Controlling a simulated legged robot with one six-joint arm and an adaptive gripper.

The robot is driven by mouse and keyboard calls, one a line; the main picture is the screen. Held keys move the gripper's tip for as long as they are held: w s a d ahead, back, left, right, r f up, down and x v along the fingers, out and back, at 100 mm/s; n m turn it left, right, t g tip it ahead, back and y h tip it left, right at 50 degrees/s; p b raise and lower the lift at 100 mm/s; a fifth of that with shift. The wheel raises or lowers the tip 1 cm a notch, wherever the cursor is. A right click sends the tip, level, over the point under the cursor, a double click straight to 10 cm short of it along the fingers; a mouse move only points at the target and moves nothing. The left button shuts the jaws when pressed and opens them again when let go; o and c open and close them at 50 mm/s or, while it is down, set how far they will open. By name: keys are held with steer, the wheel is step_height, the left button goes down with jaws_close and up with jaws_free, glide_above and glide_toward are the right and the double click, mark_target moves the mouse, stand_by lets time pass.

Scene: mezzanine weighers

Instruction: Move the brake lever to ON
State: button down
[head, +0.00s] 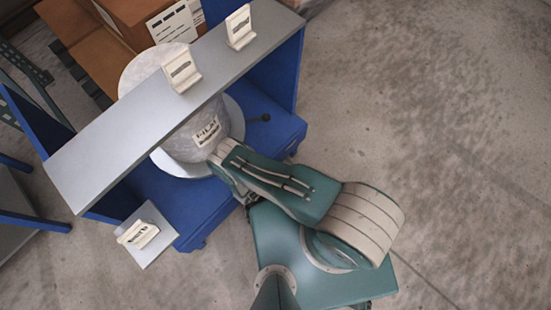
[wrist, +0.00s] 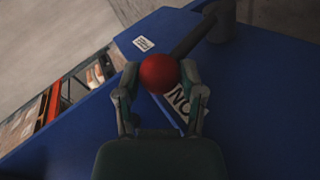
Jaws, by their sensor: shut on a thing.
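The brake lever shows in the wrist view as a dark bar (wrist: 193,36) with a round red knob (wrist: 159,74). It runs from the knob up and right to a grey cylindrical post (wrist: 222,22). My gripper (wrist: 161,72) is shut on the red knob, one finger on each side. A white plate with black letters (wrist: 180,101), upside down and partly covered by the knob and right finger, appears to read ON. It lies just below the knob on the blue surface. In the head view my arm hides the gripper and knob.
The blue weigher frame (head: 285,128) carries a grey shelf (head: 105,150) with white signs (head: 181,70) above a pale round drum (head: 225,120). Brown boxes (head: 90,45) stand behind, upper left. Another sign (head: 138,236) stands at the lower left. The concrete floor at right is clear.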

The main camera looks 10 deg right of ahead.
steer(key=shift+s+f, duration=0.15)
steer(key=shift+s, duration=0.1)
steer(key=shift+c, duration=1)
jaws_free()
steer(key=shift+a, duration=0.15)
steer(key=shift+w, duration=0.1)
steer(key=shift+r, duration=0.4)
step_height(320, 180, up, 9)
steer(key=shift+r, duration=0.1)
